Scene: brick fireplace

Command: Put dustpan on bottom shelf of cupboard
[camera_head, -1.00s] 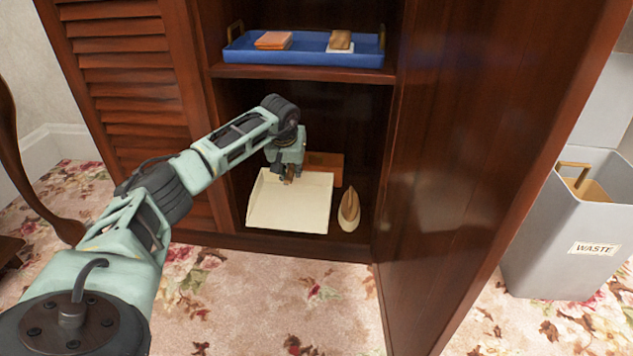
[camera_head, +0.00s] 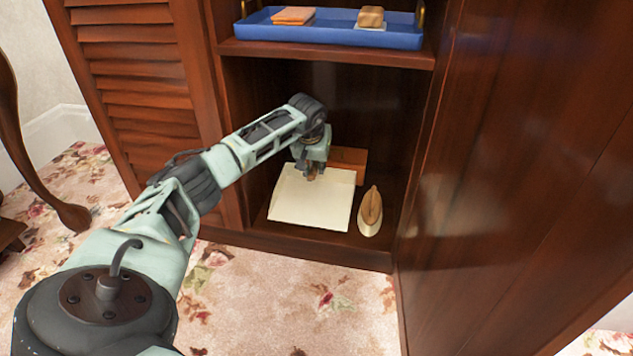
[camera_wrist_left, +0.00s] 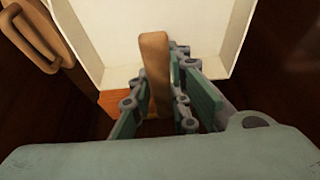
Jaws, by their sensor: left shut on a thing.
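The cream dustpan (camera_head: 311,203) is inside the lower compartment of the dark wooden cupboard (camera_head: 265,238), at or just above the bottom shelf; I cannot tell whether it touches. My left gripper (camera_head: 314,171) reaches in from the left and is shut on its wooden handle. In the left wrist view the brown handle (camera_wrist_left: 155,65) stands between my left gripper's fingers (camera_wrist_left: 160,100), with the pan (camera_wrist_left: 120,35) beyond. My right gripper is not in view.
A brush with a wooden top (camera_head: 371,208) sits on the bottom shelf, right of the dustpan. A reddish-brown box (camera_head: 350,160) is behind. The blue tray (camera_head: 330,32) is on the shelf above. An open door (camera_head: 500,200) bounds the right.

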